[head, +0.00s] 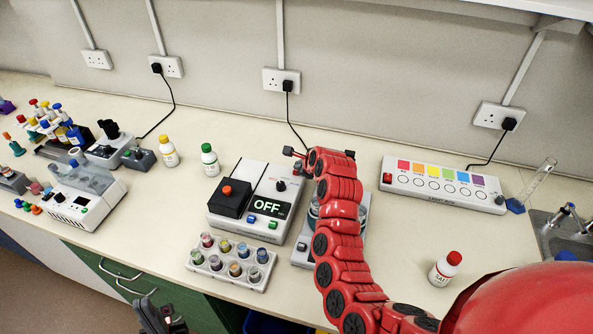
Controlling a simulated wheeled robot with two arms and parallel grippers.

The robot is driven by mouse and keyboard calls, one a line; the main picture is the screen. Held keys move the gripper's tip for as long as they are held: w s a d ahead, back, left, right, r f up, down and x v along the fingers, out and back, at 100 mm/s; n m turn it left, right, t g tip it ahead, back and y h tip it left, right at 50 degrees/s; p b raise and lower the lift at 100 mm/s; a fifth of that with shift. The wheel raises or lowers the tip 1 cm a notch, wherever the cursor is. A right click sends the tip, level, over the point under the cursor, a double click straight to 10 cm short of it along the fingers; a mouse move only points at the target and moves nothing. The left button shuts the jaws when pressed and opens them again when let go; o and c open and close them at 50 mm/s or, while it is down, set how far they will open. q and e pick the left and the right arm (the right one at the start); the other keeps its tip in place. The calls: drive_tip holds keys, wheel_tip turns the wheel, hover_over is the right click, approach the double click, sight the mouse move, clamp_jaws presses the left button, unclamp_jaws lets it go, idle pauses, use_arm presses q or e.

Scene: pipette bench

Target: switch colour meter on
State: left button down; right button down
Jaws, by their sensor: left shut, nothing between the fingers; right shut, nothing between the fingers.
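The colour meter (224,221) is a white box on the bench, left of centre in the head view. Its display (270,207) reads OFF. My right gripper (292,156) is at the end of the red arm, near the meter's back right corner, apart from the front buttons. It is shut and empty, partly hidden by the wrist. My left gripper (158,312) is shut and empty, low in front of the bench.
A rack of coloured vials (231,282) stands before the meter. A device with a pale plate (297,256) is partly hidden behind my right arm. Yellow-capped (168,155) and green-capped (210,163) bottles stand behind left. A light box (428,199) and red-capped bottle (442,272) are right.

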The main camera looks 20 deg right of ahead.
drive_tip(key=shift+f, duration=0.35)
drive_tip(key=shift+r, duration=0.15)
idle(0.3)
drive_tip(key=shift+r, duration=0.8)
wheel_tip(320, 180, up, 6)
drive_tip(key=shift+f+p, duration=0.1)
drive_tip(key=shift+p, duration=1)
